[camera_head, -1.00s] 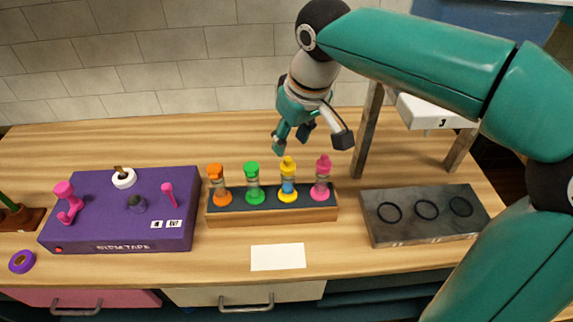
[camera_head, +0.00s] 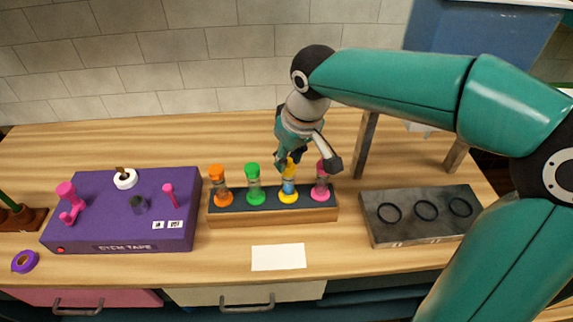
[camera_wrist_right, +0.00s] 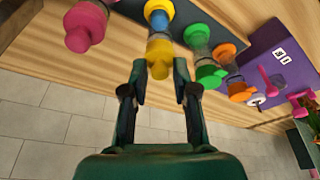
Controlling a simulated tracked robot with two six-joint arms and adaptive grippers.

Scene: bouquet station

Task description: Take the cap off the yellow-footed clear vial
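The clear vial with the yellow foot (camera_head: 288,197) stands upright in the rack, with blue showing inside its body (camera_head: 289,186). Its yellow cap (camera_head: 291,170) is on top. My right gripper (camera_head: 287,160) is just behind and above this cap, partly overlapping it in the head view. In the right wrist view the gripper (camera_wrist_right: 160,70) is open, with the yellow cap (camera_wrist_right: 159,57) in line with the gap at its fingertips. I cannot tell whether a finger touches the cap. My left gripper is not in view.
Orange (camera_head: 217,175), green (camera_head: 252,170) and pink (camera_head: 324,168) capped vials share the wooden rack (camera_head: 245,219) closely. A purple tape box (camera_head: 80,222) stands left, a grey block with three rings (camera_head: 400,232) right. A white card (camera_head: 278,257) lies in front.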

